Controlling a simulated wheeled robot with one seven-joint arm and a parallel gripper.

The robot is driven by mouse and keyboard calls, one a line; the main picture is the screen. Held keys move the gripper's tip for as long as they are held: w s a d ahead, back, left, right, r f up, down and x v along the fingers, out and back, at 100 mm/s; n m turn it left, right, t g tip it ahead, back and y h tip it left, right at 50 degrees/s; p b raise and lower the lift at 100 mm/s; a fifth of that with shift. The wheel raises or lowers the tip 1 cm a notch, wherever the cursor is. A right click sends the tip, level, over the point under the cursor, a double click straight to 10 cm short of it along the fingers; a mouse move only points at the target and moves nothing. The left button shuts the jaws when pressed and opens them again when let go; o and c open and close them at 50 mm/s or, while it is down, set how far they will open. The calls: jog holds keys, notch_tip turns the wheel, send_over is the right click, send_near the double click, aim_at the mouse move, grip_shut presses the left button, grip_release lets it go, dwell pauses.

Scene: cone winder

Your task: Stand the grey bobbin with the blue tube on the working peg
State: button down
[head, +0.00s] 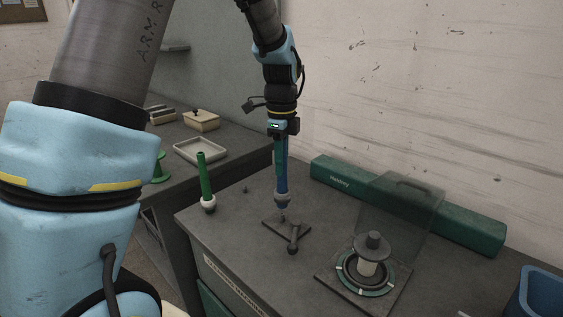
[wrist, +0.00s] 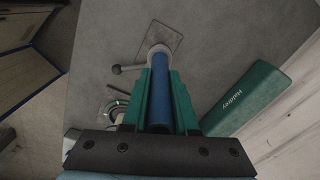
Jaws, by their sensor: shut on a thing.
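My gripper (head: 280,160) is shut on the blue tube (head: 282,178) of the grey bobbin and holds it upright. The bobbin's grey end (head: 282,199) points down, over a dark square plate (head: 272,225) on the bench. A small dark tip, perhaps the working peg (head: 283,215), shows just under the grey end. I cannot tell whether it enters the bobbin. In the wrist view the blue tube (wrist: 161,95) runs between the green fingers (wrist: 160,100), its grey end (wrist: 158,52) over the plate (wrist: 172,38).
A lever with a ball knob (head: 293,248) sits at the plate's front. A green tube on a white base (head: 207,182) stands left. A round fixture (head: 367,275) with a clear cover (head: 398,215) is right. A long green box (head: 470,228) lies along the wall.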

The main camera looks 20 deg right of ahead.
aim_at(282, 179)
dwell(0.6)
jog(key=shift+f+b, duration=0.8)
jog(key=shift+f, duration=0.75)
jog(key=shift+f+b, duration=0.35)
jog(key=shift+f, duration=0.35)
jog(key=shift+f, duration=0.4)
jog(key=c, duration=0.6)
grip_release()
jog(key=shift+r, duration=0.1)
